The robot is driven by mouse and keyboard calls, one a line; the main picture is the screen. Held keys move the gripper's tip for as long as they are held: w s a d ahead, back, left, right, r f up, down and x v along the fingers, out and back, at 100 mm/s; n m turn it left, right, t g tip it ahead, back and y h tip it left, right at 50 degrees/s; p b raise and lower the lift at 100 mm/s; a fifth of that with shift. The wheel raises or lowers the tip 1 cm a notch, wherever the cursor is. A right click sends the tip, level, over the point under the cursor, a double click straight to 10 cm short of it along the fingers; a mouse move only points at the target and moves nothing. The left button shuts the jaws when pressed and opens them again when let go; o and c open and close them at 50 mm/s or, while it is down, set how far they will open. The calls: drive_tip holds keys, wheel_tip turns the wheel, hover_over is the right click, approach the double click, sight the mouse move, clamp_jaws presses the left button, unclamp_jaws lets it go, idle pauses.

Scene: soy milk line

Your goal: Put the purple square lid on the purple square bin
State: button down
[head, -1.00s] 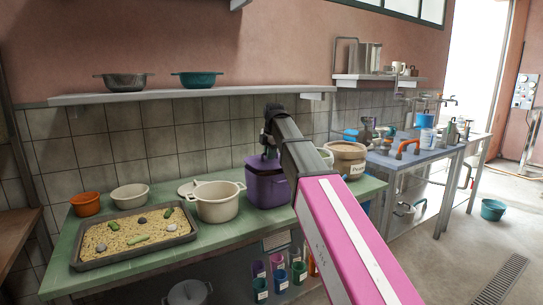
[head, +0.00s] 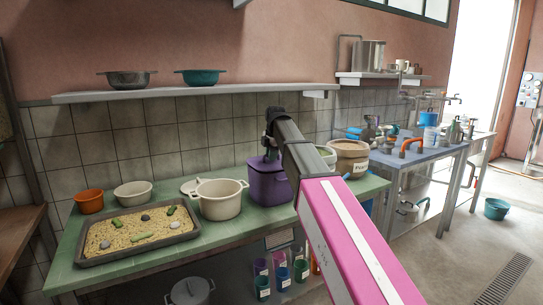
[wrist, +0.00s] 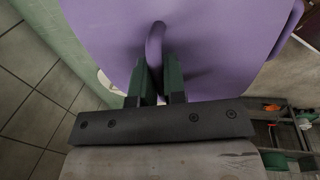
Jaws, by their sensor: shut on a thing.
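The purple square bin (head: 268,188) stands on the green counter, right of the cream pot. My gripper (wrist: 158,65) is shut on the loop handle of the purple square lid (wrist: 215,45), with its green fingers on either side of the handle. The lid fills the upper part of the wrist view. In the head view my gripper points down just over the bin's top, partly hidden by my arm. A purple lid edge shows at the top of the bin there; whether it touches the rim all round I cannot tell.
A cream pot (head: 220,203) stands close on the bin's left. A labelled tub (head: 348,160) stands to its right, beyond my arm. A tray of grain (head: 140,229) lies at the counter's left. A shelf (head: 200,92) runs along the wall above.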

sight(274, 163)
drive_tip(key=shift+f, duration=0.6)
drive_tip(key=c, duration=1.1)
unclamp_jaws()
wheel_tip(274, 163, up, 11)
drive_tip(key=s+d, duration=0.1)
drive_tip(key=shift+s+f, duration=0.2)
drive_tip(key=shift+s, duration=0.2)
